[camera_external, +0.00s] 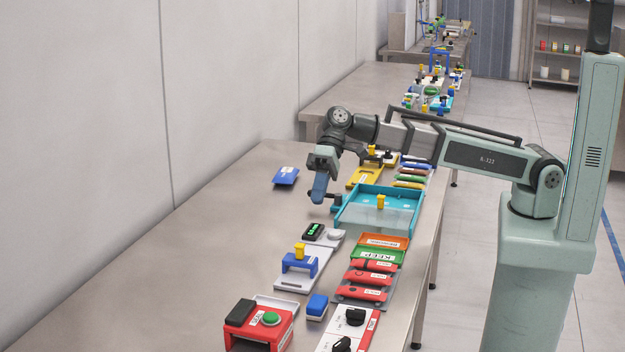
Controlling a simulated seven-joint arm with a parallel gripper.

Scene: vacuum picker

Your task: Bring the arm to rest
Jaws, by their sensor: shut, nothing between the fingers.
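My gripper (319,190) hangs from the arm over the table (215,235), left of the teal tray (345,222). It points down and its blue end looks closed and empty. It appears a little above the table top; I cannot tell the exact gap. My arm reaches across the table from the column at the right, with its elbow raised above the rear objects.
The teal tray holds a yellow piece (381,201). A blue plate (286,176) lies behind and left of the gripper. A red box (262,330), a blue-handled fixture (299,264) and red blocks (366,279) stand in front. The table's left side is clear.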

